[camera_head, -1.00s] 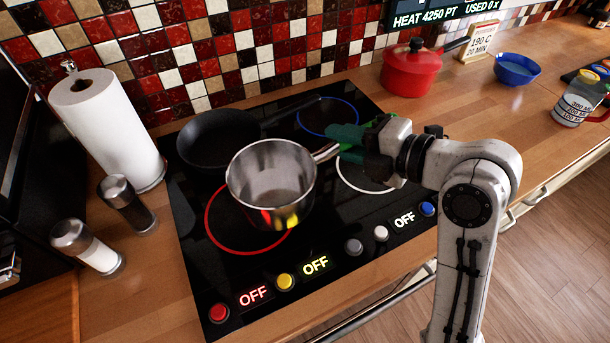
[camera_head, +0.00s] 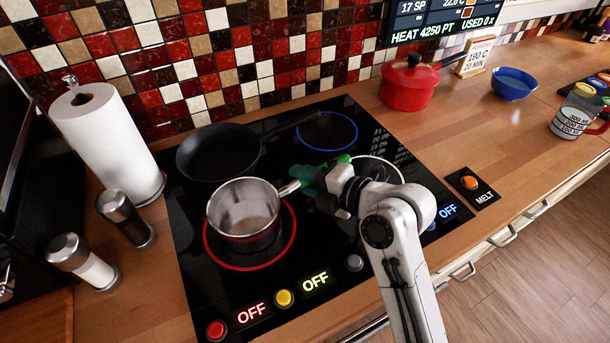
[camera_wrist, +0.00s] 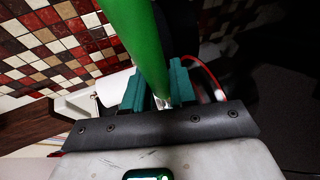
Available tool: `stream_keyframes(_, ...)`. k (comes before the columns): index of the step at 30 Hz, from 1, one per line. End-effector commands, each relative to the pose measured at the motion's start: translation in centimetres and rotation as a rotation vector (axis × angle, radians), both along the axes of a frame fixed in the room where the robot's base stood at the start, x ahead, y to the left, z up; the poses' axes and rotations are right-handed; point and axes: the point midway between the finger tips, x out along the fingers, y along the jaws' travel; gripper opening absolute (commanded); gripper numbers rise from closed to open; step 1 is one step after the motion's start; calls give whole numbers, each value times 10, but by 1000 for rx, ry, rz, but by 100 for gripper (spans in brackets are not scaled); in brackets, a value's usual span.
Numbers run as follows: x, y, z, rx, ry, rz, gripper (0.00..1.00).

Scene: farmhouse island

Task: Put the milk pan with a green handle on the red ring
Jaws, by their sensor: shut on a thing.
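The steel milk pan (camera_head: 243,208) is over the red ring (camera_head: 222,260) at the left front of the black cooktop (camera_head: 330,270). The ring shows around the pan's front and right sides. Whether the pan's base touches the glass is hard to tell. My gripper (camera_head: 322,178) is shut on the pan's green handle, to the right of the pan. The green handle (camera_wrist: 138,40) also shows in the wrist view, running up between my teal fingers. The pan's bowl is not clearly seen there.
A dark frying pan (camera_head: 217,153) sits behind the milk pan, close to it. A blue ring (camera_head: 327,131) and a white ring (camera_head: 385,160) are to the right. A red pot (camera_head: 408,84), blue bowl (camera_head: 514,84), paper towel roll (camera_head: 108,140) and shakers (camera_head: 125,215) stand around the cooktop.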

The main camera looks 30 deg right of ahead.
Motion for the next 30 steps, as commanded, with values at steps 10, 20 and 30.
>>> stream_keyframes(10, 0, 0, 0, 0, -1, 0, 33)
stream_keyframes(20, 0, 0, 0, 0, -1, 0, 51)
stream_keyframes(30, -20, -11, 7, 1, -2, -3, 51)
